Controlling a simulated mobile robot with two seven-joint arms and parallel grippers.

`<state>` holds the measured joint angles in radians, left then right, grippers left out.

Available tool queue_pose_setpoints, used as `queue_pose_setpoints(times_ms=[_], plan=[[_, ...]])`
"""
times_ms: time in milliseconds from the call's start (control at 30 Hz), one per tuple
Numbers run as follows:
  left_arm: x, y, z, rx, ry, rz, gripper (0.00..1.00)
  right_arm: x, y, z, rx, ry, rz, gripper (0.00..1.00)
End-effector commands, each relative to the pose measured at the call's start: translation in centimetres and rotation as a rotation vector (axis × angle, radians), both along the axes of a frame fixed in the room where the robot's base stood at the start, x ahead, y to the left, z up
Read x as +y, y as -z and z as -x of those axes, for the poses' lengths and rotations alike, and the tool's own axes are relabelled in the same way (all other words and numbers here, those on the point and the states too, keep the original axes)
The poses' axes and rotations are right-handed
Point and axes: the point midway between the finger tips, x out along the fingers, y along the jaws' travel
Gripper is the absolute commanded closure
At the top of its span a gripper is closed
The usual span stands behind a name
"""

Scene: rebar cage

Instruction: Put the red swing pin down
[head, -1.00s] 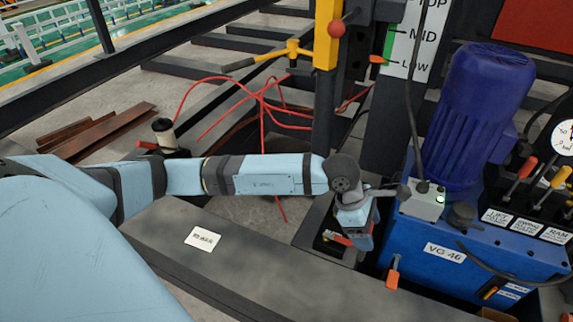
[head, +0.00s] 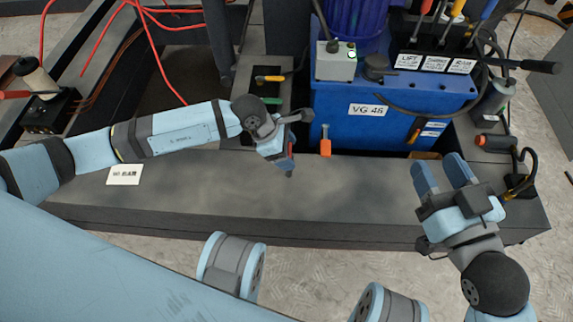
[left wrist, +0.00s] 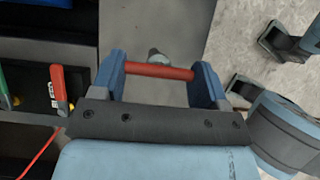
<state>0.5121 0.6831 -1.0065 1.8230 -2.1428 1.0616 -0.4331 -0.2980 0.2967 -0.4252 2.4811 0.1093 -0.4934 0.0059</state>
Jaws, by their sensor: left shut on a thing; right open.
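My left gripper (head: 285,160) is over the grey beam, in front of the blue power unit. In the left wrist view my left gripper (left wrist: 161,72) is shut on the red swing pin (left wrist: 158,71), a red bar running across between its two blue fingers. A grey rounded end shows just beyond the bar. In the head view the pin is mostly hidden by the gripper; whether it touches the beam I cannot tell. My right gripper (head: 443,175) is open and empty over the right part of the beam.
The grey beam (head: 215,195) has a wide bare top with a white label (head: 124,174) at left. The blue power unit (head: 385,120) stands behind it, with an orange-handled item (head: 325,140) at its front. Red hoses (head: 150,45) lie at the back left.

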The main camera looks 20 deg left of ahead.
Motion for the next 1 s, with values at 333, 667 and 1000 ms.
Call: queue_pose_setpoints(times_ms=[333, 667, 1000], plan=[[0.0, 2.2, 0.0, 0.001, 0.0, 0.0, 0.84, -0.2, 0.4, -0.3, -0.043, 0.004, 0.028, 0.53], [0.0, 5.2, 0.0, -0.001, 0.0, 0.0, 0.84, -0.7, -0.7, -1.0, -0.16, 0.005, 0.088, 0.53], [0.0, 5.5, 0.0, 0.0, 0.001, 0.0, 0.16, -0.7, -0.8, -0.7, -0.152, 0.005, 0.081, 0.53]])
